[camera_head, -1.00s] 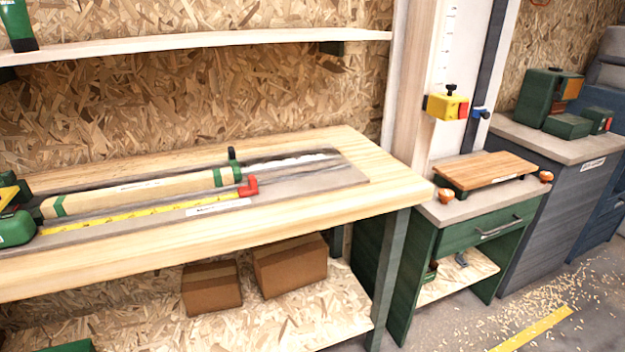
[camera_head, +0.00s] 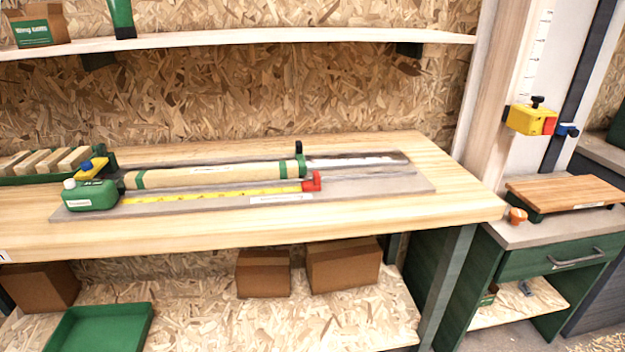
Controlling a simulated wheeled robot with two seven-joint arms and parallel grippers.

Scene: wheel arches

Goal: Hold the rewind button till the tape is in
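A green tape measure case (camera_head: 91,195) sits at the left end of a grey board (camera_head: 375,190) on the wooden workbench (camera_head: 250,228). A white knob and a yellow part with a blue knob (camera_head: 92,167) show at its top; I cannot tell which is the rewind button. The yellow tape (camera_head: 215,195) is pulled out to the right along the board. Its end is at a red stop (camera_head: 312,182). A long pale roll with green bands (camera_head: 215,175) lies just behind the tape. Neither of my grippers is in view.
A green tray of wooden blocks (camera_head: 45,163) stands behind the case. A shelf (camera_head: 250,40) runs above the bench. Cardboard boxes (camera_head: 343,264) and a green bin (camera_head: 98,330) lie below. A post (camera_head: 480,80) stands at the bench's right.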

